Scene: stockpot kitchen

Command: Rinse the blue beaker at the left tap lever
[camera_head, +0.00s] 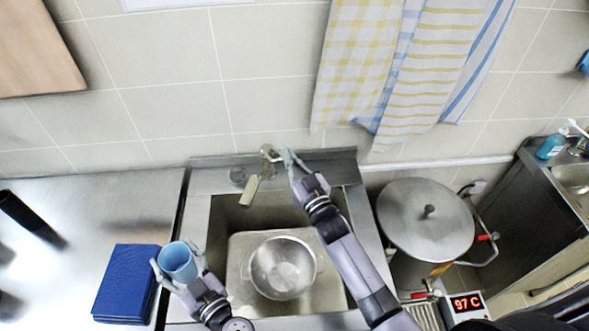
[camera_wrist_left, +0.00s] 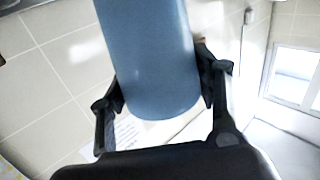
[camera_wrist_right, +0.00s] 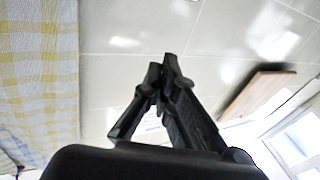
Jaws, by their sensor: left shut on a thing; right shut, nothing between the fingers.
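The blue beaker (camera_head: 178,262) is held upright in my left gripper (camera_head: 172,268), over the left edge of the sink (camera_head: 228,220). In the left wrist view the beaker (camera_wrist_left: 150,60) sits between both fingers (camera_wrist_left: 160,95). A metal tap (camera_head: 268,153) stands at the back of the sink, with a pale spout (camera_head: 250,190) reaching forward. My right gripper (camera_head: 287,156) is shut and empty, just right of the tap; I cannot tell whether it touches it. Its closed fingers show in the right wrist view (camera_wrist_right: 165,75). The left lever is not clearly distinguishable.
A steel bowl (camera_head: 283,285) sits in the sink. A blue folded cloth or book (camera_head: 125,284) lies on the counter (camera_head: 90,215), near a black cylinder (camera_head: 22,212). Towels (camera_head: 365,60) hang above.

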